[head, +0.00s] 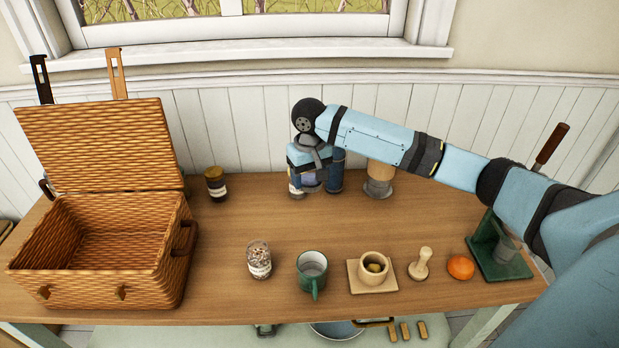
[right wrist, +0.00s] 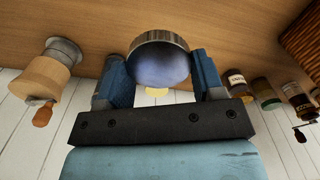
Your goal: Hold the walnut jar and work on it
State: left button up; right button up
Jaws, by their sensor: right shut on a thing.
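A glass jar (head: 259,260) with a pale label and brown-and-white pieces, perhaps the walnut jar, stands upright at the table's front; its label is not readable. My right gripper (head: 315,178) is far from it, at the back of the table. It is shut on a rounded blue-purple thing (right wrist: 158,66) with a ribbed grey rim, between both fingers in the right wrist view. In the head view this blue-purple thing (head: 312,180) is mostly hidden by the gripper. I cannot tell whether it touches the table. My left gripper is not in view.
A wicker basket (head: 90,282) with raised lid stands left. A dark jar (head: 216,185) and wood-and-metal grinder (head: 380,178) stand at the back. A green mug (head: 312,272), a cup on a board (head: 373,268), a wooden stamp (head: 420,264) and an orange (head: 460,267) line the front.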

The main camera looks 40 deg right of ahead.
jog(key=s+a+r+n, duration=0.1)
jog(key=a+r, duration=0.2)
jog(key=a, duration=0.9)
jog(key=shift+s+a+n, duration=0.15)
jog(key=shift+a+n, duration=0.2)
jog(key=shift+n, duration=0.05)
jog(key=shift+d, duration=0.15)
